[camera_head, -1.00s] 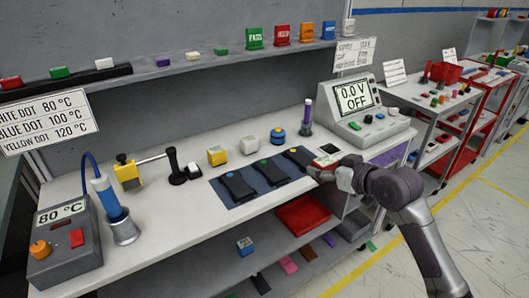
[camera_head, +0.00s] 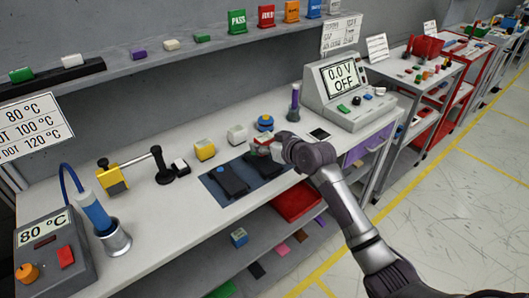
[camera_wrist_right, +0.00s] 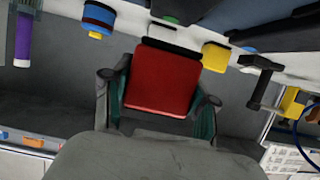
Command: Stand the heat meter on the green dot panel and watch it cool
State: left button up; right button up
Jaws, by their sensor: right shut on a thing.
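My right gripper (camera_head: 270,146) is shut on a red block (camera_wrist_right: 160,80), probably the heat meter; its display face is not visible. In the right wrist view the block sits between the two fingers. In the head view the gripper is over the back right of the dark panels on a blue mat (camera_head: 263,190). The blue dot panel (camera_head: 233,182) is at the left. The middle panel (camera_head: 259,168), the green dot one, is partly covered at its back end by the gripper. The right panel is mostly hidden. I cannot tell whether the block touches a panel. My left gripper is not in view.
A yellow block (camera_head: 205,150), white block (camera_head: 237,134) and blue-yellow round thing (camera_head: 265,123) stand behind the mat. A purple tube (camera_head: 294,103) and a voltage unit (camera_head: 347,95) are farther right. The bench front left of the mat is clear.

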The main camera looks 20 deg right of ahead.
jog(key=shift+f, duration=2)
jog(key=shift+f, duration=0.1)
jog(key=o, duration=1.3)
jog(key=shift+p, duration=0.3)
jog(key=v, duration=1.2)
jog(key=shift+b, duration=0.4)
